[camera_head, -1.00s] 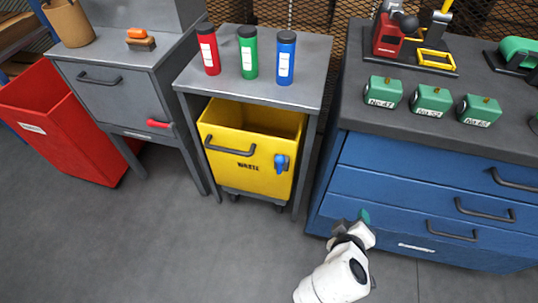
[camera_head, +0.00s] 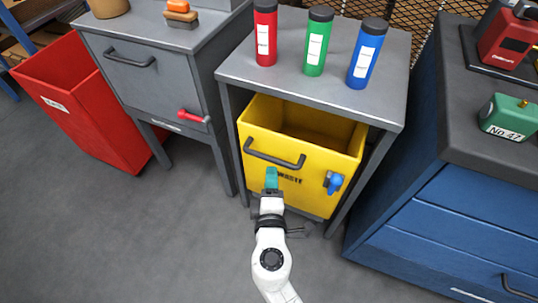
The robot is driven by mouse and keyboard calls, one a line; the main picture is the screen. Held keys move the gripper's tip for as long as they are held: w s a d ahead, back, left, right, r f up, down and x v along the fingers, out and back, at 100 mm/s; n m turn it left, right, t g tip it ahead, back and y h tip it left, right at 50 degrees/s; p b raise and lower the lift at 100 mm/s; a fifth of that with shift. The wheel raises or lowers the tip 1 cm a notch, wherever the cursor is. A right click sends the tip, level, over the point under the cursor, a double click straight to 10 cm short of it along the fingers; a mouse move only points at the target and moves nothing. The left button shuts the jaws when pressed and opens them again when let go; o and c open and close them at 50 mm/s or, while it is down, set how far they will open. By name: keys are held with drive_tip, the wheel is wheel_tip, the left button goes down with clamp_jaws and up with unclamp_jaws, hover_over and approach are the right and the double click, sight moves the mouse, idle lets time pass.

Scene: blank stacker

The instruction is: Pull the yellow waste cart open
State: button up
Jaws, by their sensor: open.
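The yellow waste cart (camera_head: 318,189) stands under a grey table, between its legs. Its open top shows a hollow inside. A dark bar handle (camera_head: 275,157) runs across the upper left of its front, and a blue latch (camera_head: 334,183) sits at the right of the front. My gripper (camera_head: 271,178) is in front of the cart, just below the handle in the picture. I see a teal fingertip part there. It covers part of the cart's black lettering. Whether it touches the cart or handle I cannot tell. It holds nothing that I can see.
The grey table (camera_head: 300,83) above the cart bears red, green and blue canisters (camera_head: 316,42). A grey cabinet (camera_head: 135,82) with a red lever and a red bin (camera_head: 85,113) stand left. Blue drawers (camera_head: 440,225) stand right. The floor (camera_head: 150,235) in front is clear.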

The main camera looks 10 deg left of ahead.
sight(271, 161)
drive_tip(key=b+x, duration=0.1)
drive_tip(key=x, duration=0.7)
drive_tip(key=shift+w, duration=0.2)
drive_tip(key=shift+c, duration=0.2)
drive_tip(key=shift+f, duration=0.1)
clamp_jaws()
